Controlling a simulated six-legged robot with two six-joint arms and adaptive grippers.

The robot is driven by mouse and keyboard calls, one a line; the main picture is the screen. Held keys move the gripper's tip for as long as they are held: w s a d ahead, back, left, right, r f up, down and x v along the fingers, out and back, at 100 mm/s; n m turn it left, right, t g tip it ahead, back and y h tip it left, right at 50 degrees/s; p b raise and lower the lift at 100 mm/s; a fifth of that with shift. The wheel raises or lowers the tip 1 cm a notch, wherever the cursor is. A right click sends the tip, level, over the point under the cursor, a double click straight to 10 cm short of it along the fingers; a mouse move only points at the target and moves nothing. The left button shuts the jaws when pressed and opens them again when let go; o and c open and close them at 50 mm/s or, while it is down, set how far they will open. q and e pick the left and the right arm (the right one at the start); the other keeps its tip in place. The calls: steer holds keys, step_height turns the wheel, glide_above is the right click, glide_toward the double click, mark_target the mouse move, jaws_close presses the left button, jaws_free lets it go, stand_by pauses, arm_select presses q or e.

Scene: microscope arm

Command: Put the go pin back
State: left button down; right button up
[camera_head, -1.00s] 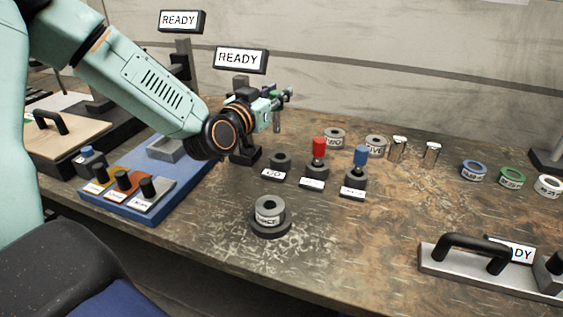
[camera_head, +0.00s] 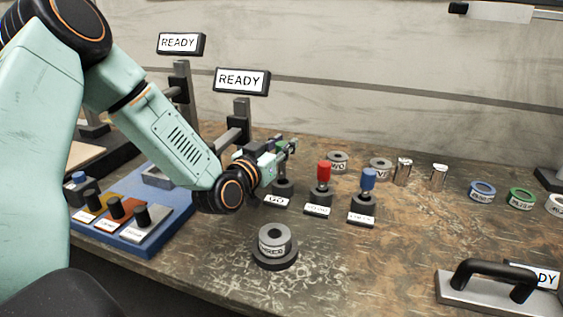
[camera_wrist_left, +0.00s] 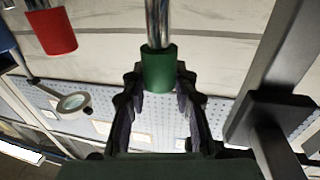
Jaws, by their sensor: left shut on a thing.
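My left gripper (camera_head: 284,152) is shut on the green handle of the go pin, a metal pin with a green grip. In the left wrist view the green handle (camera_wrist_left: 158,68) sits between the fingertips and the silver shank runs up out of the picture. The dark round holder labelled GO (camera_head: 283,190) stands on the bench directly below the gripper. The gripper partly hides the pin, and I cannot tell whether its tip is in the holder. My right gripper is not in view.
A red-topped pin (camera_head: 324,172) and a blue-topped pin (camera_head: 369,182) stand in holders to the right. A grey ring on a dark base (camera_head: 275,240) is in front. A READY sign (camera_head: 242,81) on a post rises behind. A blue tray (camera_head: 150,240) lies left.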

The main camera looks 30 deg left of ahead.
mark_target(282, 162)
arm_select(q)
steer(key=shift+s+d+f+b, duration=0.1)
steer(key=shift+f+b, duration=0.15)
steer(key=shift+f, duration=0.35)
steer(key=shift+s+d+f+b, duration=0.1)
steer(key=shift+f+b, duration=0.15)
steer(key=shift+f, duration=0.35)
steer(key=shift+w+f, duration=0.15)
steer(key=shift+f, duration=0.2)
steer(key=shift+w+a+f, duration=0.1)
steer(key=shift+w, duration=0.1)
steer(key=shift+s, duration=0.3)
steer(key=c, duration=1.4)
jaws_free()
steer(key=shift+w, duration=0.1)
steer(key=shift+o, duration=0.7)
steer(key=shift+w+f, duration=0.1)
steer(key=shift+f, duration=0.05)
steer(key=shift+o, duration=1.1)
